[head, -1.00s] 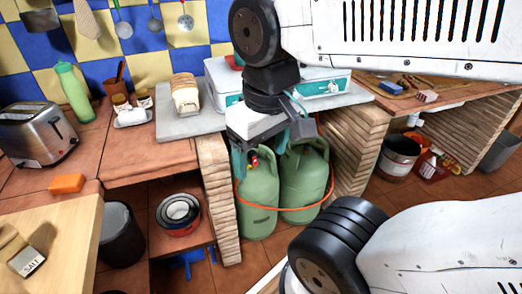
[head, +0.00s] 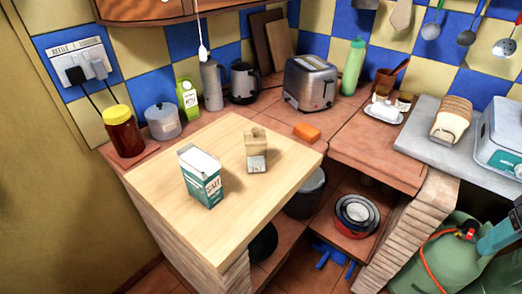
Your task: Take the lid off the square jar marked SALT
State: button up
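The square jar (head: 257,160) stands on the pale wooden worktop in the head view. It is small and tan, with a label low on its front; the lettering is too small to read now, but the earlier view shows SALT. Its brownish lid (head: 255,133) sits on top. Part of my gripper (head: 499,234) shows at the right edge, a teal finger over the green gas bottle, far from the jar. The rest of it is out of frame, so its opening and any contents are hidden.
A white and teal carton (head: 202,178) stands left of the jar on the worktop (head: 240,215). An orange sponge (head: 307,132) and a toaster (head: 311,82) lie behind it. A yellow-lidded jar (head: 122,132) and a kettle (head: 244,82) line the back. Worktop right of the jar is clear.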

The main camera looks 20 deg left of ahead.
aim_at(256, 136)
jog(key=u, duration=1.05)
jog(key=i, duration=0.55)
